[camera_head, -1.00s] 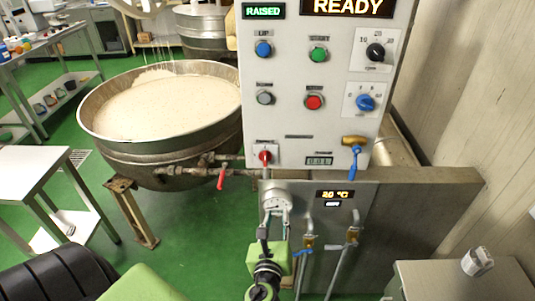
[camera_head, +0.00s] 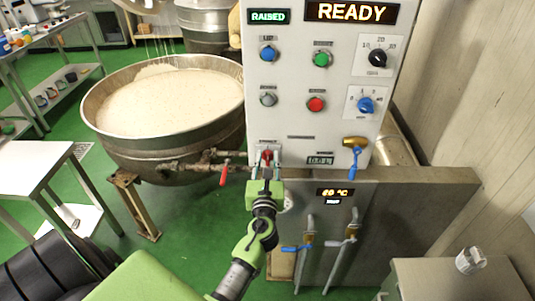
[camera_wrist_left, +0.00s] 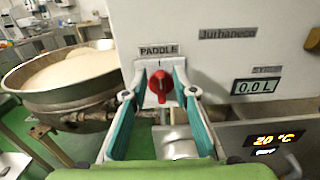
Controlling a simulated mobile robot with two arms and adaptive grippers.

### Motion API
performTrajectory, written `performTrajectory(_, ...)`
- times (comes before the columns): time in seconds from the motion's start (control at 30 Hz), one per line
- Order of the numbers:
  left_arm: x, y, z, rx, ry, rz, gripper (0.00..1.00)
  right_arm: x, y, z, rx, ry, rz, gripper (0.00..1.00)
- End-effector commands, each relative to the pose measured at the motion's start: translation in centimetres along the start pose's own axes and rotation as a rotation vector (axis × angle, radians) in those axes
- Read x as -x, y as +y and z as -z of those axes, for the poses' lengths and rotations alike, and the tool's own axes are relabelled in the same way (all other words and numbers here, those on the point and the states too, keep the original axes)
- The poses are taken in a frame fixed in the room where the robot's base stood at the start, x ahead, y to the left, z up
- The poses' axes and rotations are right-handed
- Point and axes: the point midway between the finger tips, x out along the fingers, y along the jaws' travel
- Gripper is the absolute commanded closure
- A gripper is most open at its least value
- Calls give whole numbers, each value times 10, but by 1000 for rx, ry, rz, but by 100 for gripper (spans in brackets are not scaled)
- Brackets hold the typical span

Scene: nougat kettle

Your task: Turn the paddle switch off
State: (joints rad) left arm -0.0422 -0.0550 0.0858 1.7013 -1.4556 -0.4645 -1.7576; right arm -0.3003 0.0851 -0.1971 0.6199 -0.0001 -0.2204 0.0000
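The paddle switch is a red rotary knob (camera_head: 267,157) on a white plate, low on the left of the grey control panel (camera_head: 290,128). In the left wrist view the red knob (camera_wrist_left: 158,87) sits below a "PADDLE" label and an "I" mark, its grip roughly upright. My left gripper (camera_head: 266,168) is in front of it, reaching up from below. In the left wrist view the teal-lined fingers (camera_wrist_left: 159,94) are open, one on each side of the knob, with gaps visible. Whether the fingertips reach past the knob's face is hard to tell. My right gripper is out of view.
A large kettle (camera_head: 105,135) of pale mass stands left of the panel. A red-handled valve (camera_head: 224,174) is close left of my gripper. Blue-handled (camera_head: 355,160) and other levers sit right and below. A cabinet (camera_head: 450,282) stands at lower right.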

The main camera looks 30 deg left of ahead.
Motion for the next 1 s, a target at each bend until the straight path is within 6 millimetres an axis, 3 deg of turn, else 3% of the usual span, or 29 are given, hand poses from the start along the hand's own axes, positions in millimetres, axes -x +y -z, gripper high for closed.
performTrajectory(0.13,-12,0,0,1,0,0,74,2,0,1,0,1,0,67)
performTrajectory(0.47,-14,0,0,1,1,0,74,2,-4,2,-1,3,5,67)
performTrajectory(0.57,-14,0,0,1,1,0,100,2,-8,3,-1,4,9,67)
performTrajectory(1.0,-14,1,1,39,0,0,100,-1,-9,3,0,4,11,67)
